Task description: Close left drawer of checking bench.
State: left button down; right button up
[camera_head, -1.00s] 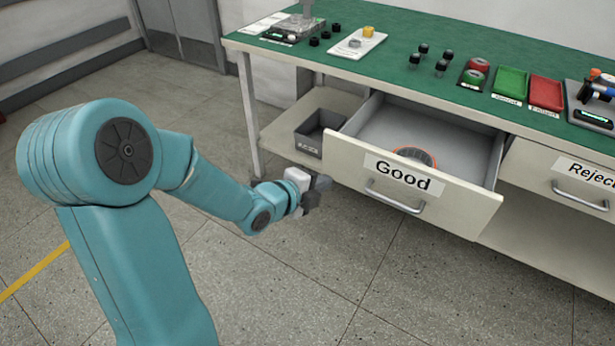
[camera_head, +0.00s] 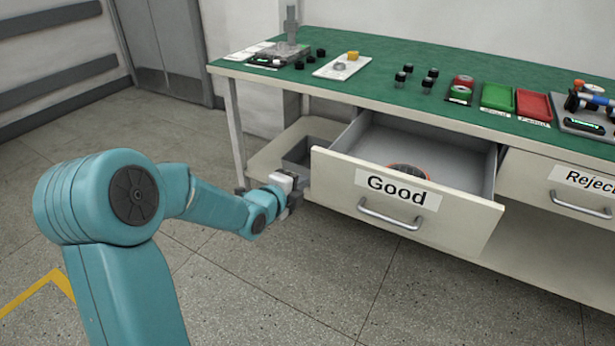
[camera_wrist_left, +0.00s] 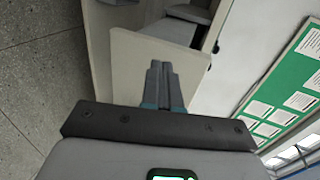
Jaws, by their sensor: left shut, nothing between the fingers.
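The left drawer, labelled "Good" (camera_head: 402,189), stands pulled out of the checking bench (camera_head: 350,93). A round orange-rimmed part (camera_head: 409,171) lies inside it, mostly hidden by the drawer front. The drawer has a metal bar handle (camera_head: 391,214). My left gripper (camera_head: 293,190) is shut and empty, just left of the drawer front's left end. In the left wrist view its closed fingers (camera_wrist_left: 162,84) point at a pale panel (camera_wrist_left: 150,60), likely the drawer front. I cannot tell whether they touch it. My right gripper is not in view.
The "Reject" drawer (camera_head: 575,192) at right looks shut. A grey bin (camera_head: 301,153) stands on the lower shelf behind my left gripper. The green top holds a test stand, black caps, and green (camera_head: 497,97) and red (camera_head: 533,105) trays. The floor in front is clear.

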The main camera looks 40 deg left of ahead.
aim_at(314, 170)
pick_arm(q)
jog(key=shift+w+a, duration=0.25)
jog(key=shift+w, duration=0.75)
jog(key=shift+w+a, duration=0.25)
jog(key=shift+w, duration=0.75)
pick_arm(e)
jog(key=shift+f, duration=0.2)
pick_arm(q)
jog(key=shift+w, duration=0.1)
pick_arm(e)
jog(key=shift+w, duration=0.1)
